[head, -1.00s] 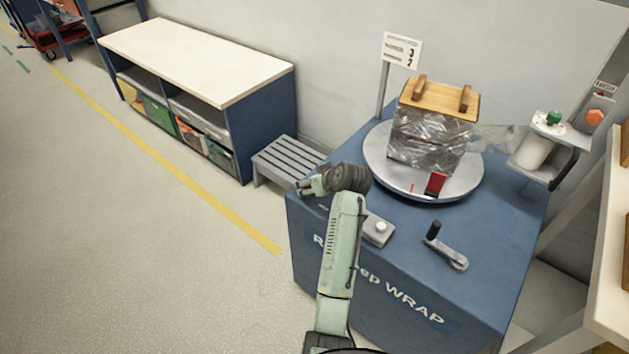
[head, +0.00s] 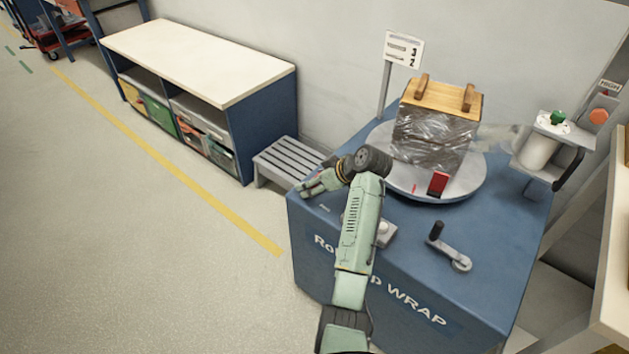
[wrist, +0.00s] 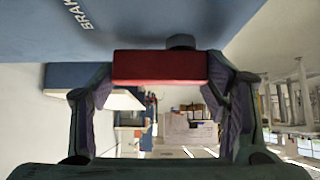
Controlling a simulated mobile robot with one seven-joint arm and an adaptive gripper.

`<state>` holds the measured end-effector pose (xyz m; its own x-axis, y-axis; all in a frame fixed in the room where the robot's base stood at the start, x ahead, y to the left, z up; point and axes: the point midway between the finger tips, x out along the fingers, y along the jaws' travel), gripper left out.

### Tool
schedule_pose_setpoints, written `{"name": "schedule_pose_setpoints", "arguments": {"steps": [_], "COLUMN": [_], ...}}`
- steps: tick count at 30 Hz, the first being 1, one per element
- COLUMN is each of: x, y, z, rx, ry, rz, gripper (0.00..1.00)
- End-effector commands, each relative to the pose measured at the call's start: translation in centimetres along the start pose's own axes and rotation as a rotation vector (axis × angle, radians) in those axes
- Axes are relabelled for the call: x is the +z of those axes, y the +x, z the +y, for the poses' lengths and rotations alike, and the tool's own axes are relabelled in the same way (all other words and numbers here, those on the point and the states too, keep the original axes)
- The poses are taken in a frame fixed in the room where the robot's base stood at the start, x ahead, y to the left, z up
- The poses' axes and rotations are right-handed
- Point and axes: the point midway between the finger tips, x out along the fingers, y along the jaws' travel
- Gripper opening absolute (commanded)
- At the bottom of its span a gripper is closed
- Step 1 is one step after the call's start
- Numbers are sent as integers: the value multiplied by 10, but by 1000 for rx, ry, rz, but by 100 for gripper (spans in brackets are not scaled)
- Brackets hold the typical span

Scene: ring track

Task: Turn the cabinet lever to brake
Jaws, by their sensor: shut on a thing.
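The blue wrapping cabinet (head: 420,235) stands at right in the head view, with my gripper (head: 313,187) at its left top edge. In the wrist view a red lever handle (wrist: 160,67) lies crosswise between the two fingers of my gripper (wrist: 160,85), which is shut on it. A dark round pivot (wrist: 181,41) shows behind the handle. White lettering that reads BRAK, partly cut off, is on the blue face (wrist: 130,25). In the head view the lever is hidden by my gripper and arm.
A turntable (head: 455,190) on the cabinet carries a film-wrapped load (head: 435,135) and a red block (head: 438,183). A crank (head: 450,250) stands to the right of my arm. A grey slatted stool (head: 288,160) stands close behind my gripper. The floor at left is clear.

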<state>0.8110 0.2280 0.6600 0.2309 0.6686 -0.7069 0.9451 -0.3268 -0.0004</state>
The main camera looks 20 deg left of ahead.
Motion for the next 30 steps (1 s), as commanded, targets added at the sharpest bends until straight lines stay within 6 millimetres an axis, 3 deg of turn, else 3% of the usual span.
{"name": "schedule_pose_setpoints", "arguments": {"steps": [5, 6, 15, 25, 30], "x": [0, 0, 0, 0, 0], "y": [0, 0, 0, -1, -20], "z": [0, 0, 0, 0, 1], "rx": [0, 0, 0, 1, 4], "ry": [-2, -2, -1, 0, 0], "rz": [-1, -1, -1, 0, 1], "gripper": [40, 69, 88, 88, 88]}}
